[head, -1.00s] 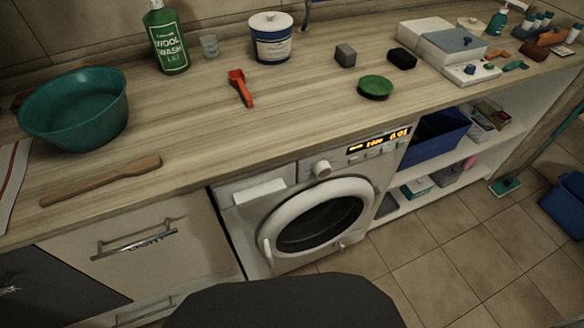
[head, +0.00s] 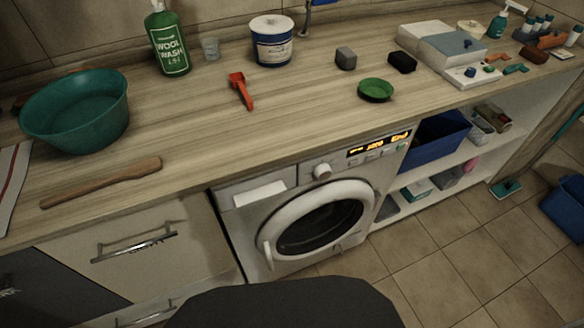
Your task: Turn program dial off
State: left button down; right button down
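The program dial (head: 322,171) is a round pale knob on the front panel of the white washing machine (head: 258,221), left of the lit display (head: 378,145). The display glows orange, but its text is too small to read surely. The dial's pointer setting cannot be made out. The round door (head: 318,218) below looks closed. Neither of my grippers is in the head view.
The wooden worktop (head: 200,130) runs above the machine. On it are a green basin (head: 75,110), a wooden paddle (head: 100,183), a red scoop (head: 240,90), a white-and-blue tub (head: 272,42) and a green dish (head: 375,90). Open shelves with a blue bin (head: 437,140) stand right of the machine.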

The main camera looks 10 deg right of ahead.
aim_at(323, 173)
jog(key=z, duration=2.75)
jog(key=i, duration=2.35)
jog(key=u, duration=3.25)
